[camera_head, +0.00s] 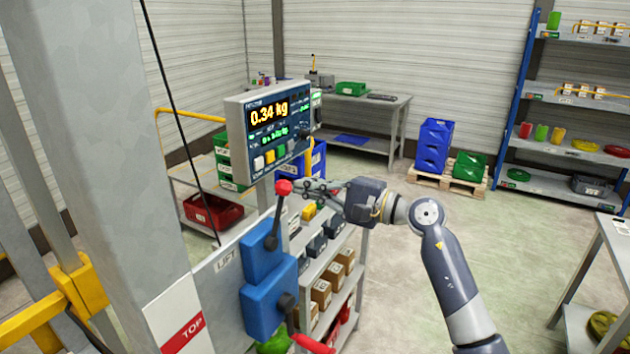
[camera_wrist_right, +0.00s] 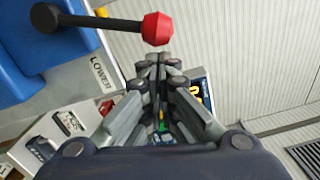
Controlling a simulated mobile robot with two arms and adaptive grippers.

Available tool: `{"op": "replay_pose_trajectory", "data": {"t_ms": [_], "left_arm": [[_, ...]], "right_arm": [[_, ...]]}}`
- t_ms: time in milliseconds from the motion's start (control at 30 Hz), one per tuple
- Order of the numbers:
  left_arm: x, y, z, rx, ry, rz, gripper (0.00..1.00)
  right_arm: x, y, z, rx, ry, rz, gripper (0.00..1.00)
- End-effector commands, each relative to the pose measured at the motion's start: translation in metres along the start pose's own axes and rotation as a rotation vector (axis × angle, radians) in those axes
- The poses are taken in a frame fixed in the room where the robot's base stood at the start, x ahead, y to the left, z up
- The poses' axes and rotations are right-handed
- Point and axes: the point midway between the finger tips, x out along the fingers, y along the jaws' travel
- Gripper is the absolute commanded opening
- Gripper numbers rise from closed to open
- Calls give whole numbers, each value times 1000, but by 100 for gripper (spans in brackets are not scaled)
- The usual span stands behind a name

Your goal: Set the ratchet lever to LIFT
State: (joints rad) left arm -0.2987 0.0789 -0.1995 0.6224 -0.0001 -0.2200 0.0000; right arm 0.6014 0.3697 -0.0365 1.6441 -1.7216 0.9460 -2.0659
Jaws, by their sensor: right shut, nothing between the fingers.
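A blue ratchet housing (camera_head: 268,285) is mounted on the grey post's side plate. Its upper black lever (camera_head: 274,228) points up and ends in a red knob (camera_head: 283,187). A LIFT label (camera_head: 227,259) is on the plate left of the housing. In the right wrist view the red knob (camera_wrist_right: 157,28) is just beyond the fingertips, and a LOWER label (camera_wrist_right: 101,73) lies beside the lever. My right gripper (camera_head: 303,190) is shut and empty beside the knob, on its right; I cannot tell whether they touch. My left gripper is not in view.
A second black lever (camera_head: 287,305) with a red end sits lower on the housing. A display (camera_head: 270,128) reading 0.34 kg hangs just above the gripper. A shelf cart with boxes (camera_head: 335,270) stands behind the housing.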

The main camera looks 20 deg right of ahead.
Motion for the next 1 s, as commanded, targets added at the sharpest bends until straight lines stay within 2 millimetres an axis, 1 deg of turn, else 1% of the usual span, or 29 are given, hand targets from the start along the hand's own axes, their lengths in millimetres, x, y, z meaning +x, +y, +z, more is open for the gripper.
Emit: {"op": "replay_pose_trajectory", "data": {"t_ms": [367,500,867,1000], "left_arm": [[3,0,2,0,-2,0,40],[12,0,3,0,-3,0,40],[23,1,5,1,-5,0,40],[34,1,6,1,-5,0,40]], "right_arm": [[0,1,0,-7,0,0,0],[0,1,3,-38,0,2,0],[0,-3,10,-89,-2,5,0],[0,-4,14,-128,-1,7,0]]}}
